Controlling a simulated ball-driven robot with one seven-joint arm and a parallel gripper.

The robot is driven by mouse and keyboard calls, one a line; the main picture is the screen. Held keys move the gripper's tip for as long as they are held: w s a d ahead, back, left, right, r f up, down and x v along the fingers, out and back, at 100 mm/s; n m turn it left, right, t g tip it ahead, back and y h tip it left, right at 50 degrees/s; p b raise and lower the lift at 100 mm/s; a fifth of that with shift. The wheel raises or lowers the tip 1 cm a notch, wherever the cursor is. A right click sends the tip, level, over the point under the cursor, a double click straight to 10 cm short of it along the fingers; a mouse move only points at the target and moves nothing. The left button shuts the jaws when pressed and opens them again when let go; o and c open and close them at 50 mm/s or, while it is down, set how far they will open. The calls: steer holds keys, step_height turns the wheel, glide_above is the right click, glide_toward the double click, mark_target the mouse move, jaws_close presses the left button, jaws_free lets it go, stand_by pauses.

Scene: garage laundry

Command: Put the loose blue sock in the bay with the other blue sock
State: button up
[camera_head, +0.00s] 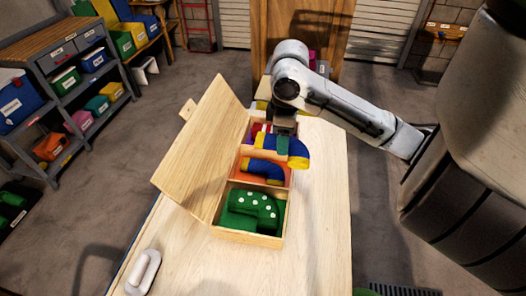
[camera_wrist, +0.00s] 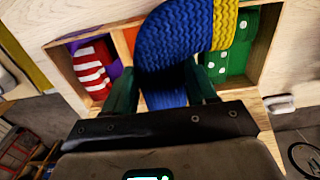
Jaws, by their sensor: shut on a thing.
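My gripper (camera_head: 284,140) is shut on a blue sock with a yellow end (camera_head: 299,152) and holds it over the open wooden box (camera_head: 256,238). In the wrist view my gripper (camera_wrist: 162,92) has its green fingers on either side of the blue sock (camera_wrist: 165,50). The other blue sock (camera_head: 262,169), also with yellow, lies in the middle, orange-lined bay (camera_head: 277,183). The held sock appears above the far side of that bay; its exact height is unclear. In the wrist view it hides most of the middle bay.
A green dotted sock (camera_head: 254,206) lies in the near bay. A red-and-white striped sock (camera_wrist: 92,70) lies in the far, purple-lined bay. The box's lid (camera_head: 208,140) stands open on the left. A white handled object (camera_head: 143,271) is on the table's near left; the table's right side is clear.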

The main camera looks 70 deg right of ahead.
steer(key=w+d+f, duration=0.1)
steer(key=f, duration=0.1)
steer(key=w+d+f+b, duration=0.1)
steer(key=w+f, duration=0.1)
steer(key=w+d+f, duration=0.1)
steer(key=w+f, duration=0.1)
steer(key=shift+w+f, duration=0.15)
steer(key=shift+w, duration=0.1)
steer(key=f+b, duration=0.1)
steer(key=f, duration=0.2)
steer(key=shift+w, duration=0.2)
steer(key=shift+d+f, duration=0.1)
steer(key=shift+f, duration=0.15)
steer(key=shift+f, duration=0.1)
steer(key=shift+f+b, duration=0.4)
steer(key=shift+b, duration=0.05)
steer(key=shift+f, duration=0.15)
steer(key=o, duration=1)
steer(key=shift+o, duration=0.2)
